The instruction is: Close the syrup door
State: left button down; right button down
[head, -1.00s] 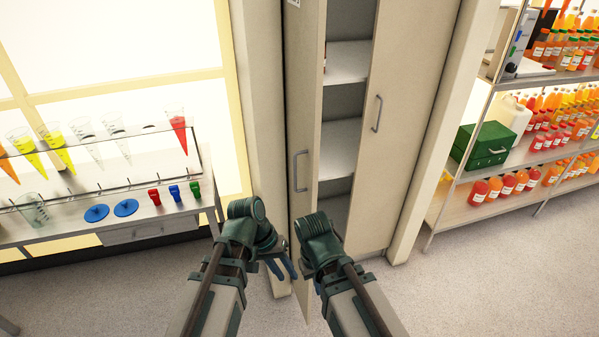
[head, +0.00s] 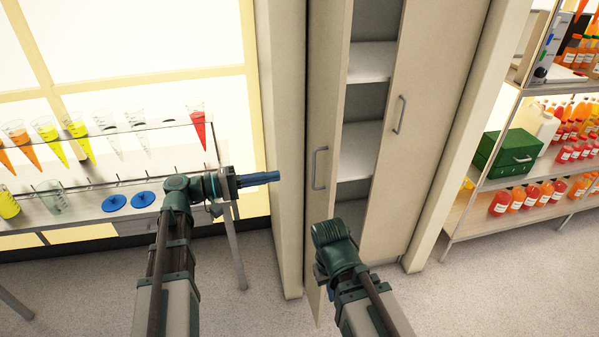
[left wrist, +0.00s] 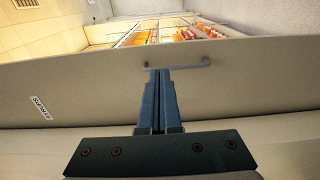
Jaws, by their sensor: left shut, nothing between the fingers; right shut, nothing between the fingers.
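A tall beige cabinet has its left door (head: 322,120) swung outward, with a grey handle (head: 318,168) on it. The right door (head: 420,100) looks shut. My left gripper (head: 278,176) is shut and empty, its blue fingers pointing right toward the outer face of the open door. In the left wrist view the fingertips (left wrist: 159,72) appear just below the handle (left wrist: 165,65); contact cannot be told. My right gripper (head: 322,292) is low by the open door's bottom, mostly hidden behind its own wrist.
White shelves (head: 371,62) show inside the cabinet. A rack table (head: 90,198) with coloured cones and blue discs stands left. A shelf unit (head: 470,215) with bottles and a green box (head: 508,155) stands right. Floor in front is clear.

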aim_at(331, 167)
pick_arm(q)
jog(key=x, duration=1.3)
jog(key=shift+w+d, duration=0.1)
jog(key=shift+d, duration=0.1)
